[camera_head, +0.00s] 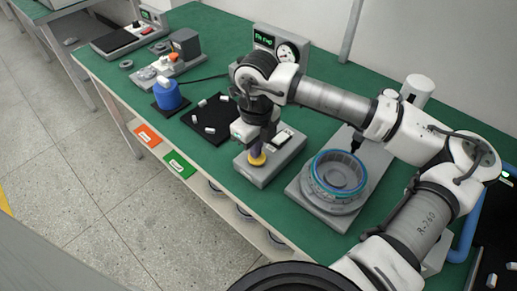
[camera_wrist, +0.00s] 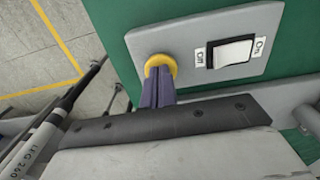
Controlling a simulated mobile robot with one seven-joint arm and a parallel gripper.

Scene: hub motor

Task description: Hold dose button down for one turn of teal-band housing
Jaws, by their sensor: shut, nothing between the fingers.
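The dose button is a yellow round cap (camera_head: 257,158) on a grey control box (camera_head: 262,176) that also carries a white rocker switch (camera_wrist: 236,54). My gripper (camera_head: 257,149) is shut and empty, pointing down at the button. In the wrist view the purple-grey fingertips (camera_wrist: 158,72) lie over the yellow button (camera_wrist: 161,60) and hide part of it. They look to be touching it; how far it is pressed cannot be told. The teal-band housing (camera_head: 339,175), a ring with a teal rim, sits on a round turntable to the right of the box. A dispenser nozzle (camera_head: 357,143) is near its far edge.
Left of the box lie a black mat (camera_head: 210,120) with several small white pieces and a blue container (camera_head: 168,94). A gauge unit with a green display (camera_head: 279,45) stands behind. My arm spans above the housing. Green bench surface shows between the stations.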

